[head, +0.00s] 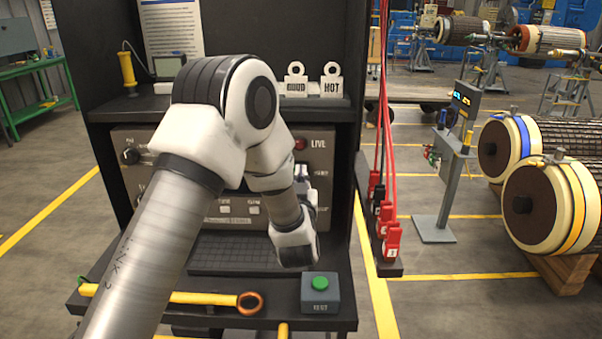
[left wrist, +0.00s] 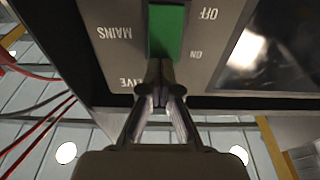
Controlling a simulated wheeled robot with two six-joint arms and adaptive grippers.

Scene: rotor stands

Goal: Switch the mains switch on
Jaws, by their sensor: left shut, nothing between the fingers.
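The mains switch (left wrist: 166,32) is a green rocker on a grey panel in the left wrist view. The panel appears upside down there, with MAINS on one side and OFF and ON on the other. My left gripper (left wrist: 161,76) is shut and empty, its fingertips at the switch's ON-side end. I cannot tell whether they press on it. In the head view my left gripper (head: 302,178) is at the right part of the control panel (head: 322,160), below the LIVE lamp (head: 300,143). The switch is hidden there. My right gripper is not in view.
Below the panel, a shelf holds a green-button box (head: 320,293) and a yellow-handled tool (head: 205,298). Rotors (head: 545,200) stand farther right.

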